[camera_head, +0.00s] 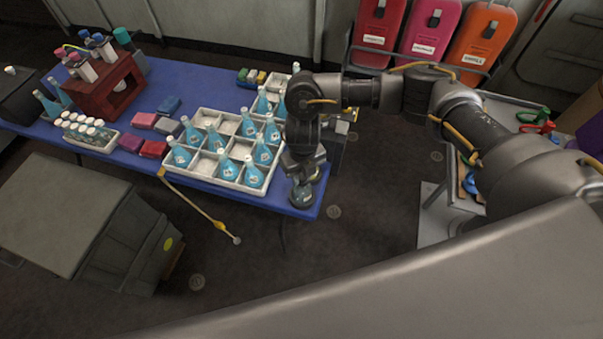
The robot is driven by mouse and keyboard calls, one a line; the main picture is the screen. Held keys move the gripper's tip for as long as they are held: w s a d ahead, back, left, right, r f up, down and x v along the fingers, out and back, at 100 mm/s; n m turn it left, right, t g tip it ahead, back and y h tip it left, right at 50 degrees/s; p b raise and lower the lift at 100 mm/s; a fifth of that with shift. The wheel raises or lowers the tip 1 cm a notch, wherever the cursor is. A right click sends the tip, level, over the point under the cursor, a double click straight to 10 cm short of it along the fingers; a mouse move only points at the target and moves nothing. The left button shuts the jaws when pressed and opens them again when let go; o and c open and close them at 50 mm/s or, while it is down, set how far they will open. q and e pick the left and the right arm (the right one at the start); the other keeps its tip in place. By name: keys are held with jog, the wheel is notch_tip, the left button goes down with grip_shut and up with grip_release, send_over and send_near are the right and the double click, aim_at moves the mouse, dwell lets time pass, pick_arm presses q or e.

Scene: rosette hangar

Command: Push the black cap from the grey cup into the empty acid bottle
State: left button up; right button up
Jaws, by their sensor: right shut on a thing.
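My right gripper (303,180) reaches down over the table's front right corner, beside the white bottle crate. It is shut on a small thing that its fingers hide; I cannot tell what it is. A grey-teal, bottle-like shape (302,198) with a pale label shows right under the fingers, at the table corner. I cannot tell whether it is the empty acid bottle. I cannot make out the black cap or the grey cup. My left gripper is not in view.
A white divided crate (208,187) with several blue bottles stands left of the gripper on the blue table (186,84). A red rack (104,88), a vial tray (90,142) and coloured boxes (131,142) lie farther left. Orange, pink and red canisters (430,30) stand behind.

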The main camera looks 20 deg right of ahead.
jog(key=shift+f, duration=0.25)
jog(key=o, duration=1.5)
jog(key=shift+r, duration=0.1)
jog(key=shift+r+p, duration=2.35)
jog(key=shift+r, duration=0.35)
